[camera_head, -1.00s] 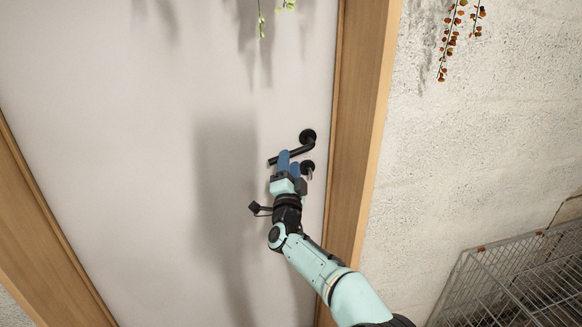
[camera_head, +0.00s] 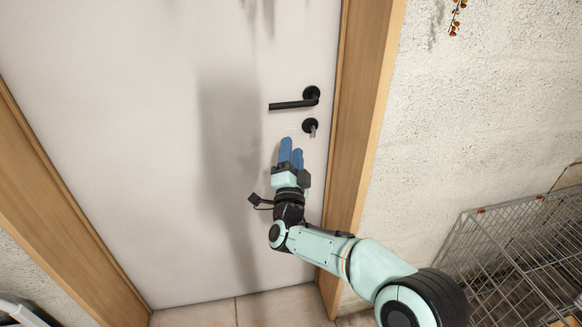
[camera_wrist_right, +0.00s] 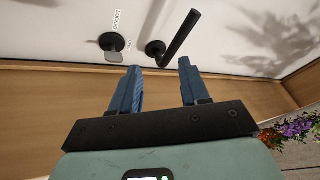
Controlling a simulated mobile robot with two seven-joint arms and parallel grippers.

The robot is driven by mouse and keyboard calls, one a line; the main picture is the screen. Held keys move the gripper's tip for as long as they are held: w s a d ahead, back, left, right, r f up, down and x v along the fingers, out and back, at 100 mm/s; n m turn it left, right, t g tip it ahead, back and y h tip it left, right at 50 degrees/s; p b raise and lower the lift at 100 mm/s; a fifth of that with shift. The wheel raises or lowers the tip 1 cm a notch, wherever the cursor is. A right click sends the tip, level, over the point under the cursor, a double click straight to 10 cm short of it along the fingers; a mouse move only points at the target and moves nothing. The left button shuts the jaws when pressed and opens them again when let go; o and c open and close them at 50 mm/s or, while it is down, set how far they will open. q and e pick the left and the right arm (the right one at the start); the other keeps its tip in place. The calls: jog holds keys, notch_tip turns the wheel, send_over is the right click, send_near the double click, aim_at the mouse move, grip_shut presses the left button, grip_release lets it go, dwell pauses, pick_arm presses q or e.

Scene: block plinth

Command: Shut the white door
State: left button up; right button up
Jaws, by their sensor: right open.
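The white door (camera_head: 150,150) fills most of the head view and sits flush in its wooden frame, with no gap that I can see. Its black lever handle (camera_head: 295,103) is level, with a key lock (camera_head: 311,127) below it. My right gripper (camera_head: 291,152) is below the handle and lock, apart from both. In the right wrist view the blue fingers (camera_wrist_right: 160,88) are spread with nothing between them; the handle (camera_wrist_right: 178,38) and lock (camera_wrist_right: 112,42) lie beyond the fingertips. A small tag by the lock reads "LOCKED". My left gripper is not in view.
The wooden frame (camera_head: 362,110) stands right of the handle, with a rough pale wall (camera_head: 450,120) beyond. A wire basket (camera_head: 500,250) is at the lower right. Tiled floor (camera_head: 270,308) shows below the door. Flowers (camera_wrist_right: 290,130) show in the right wrist view.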

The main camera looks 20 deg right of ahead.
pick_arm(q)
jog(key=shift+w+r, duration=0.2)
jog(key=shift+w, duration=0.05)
pick_arm(e)
jog(key=shift+v, duration=2.15)
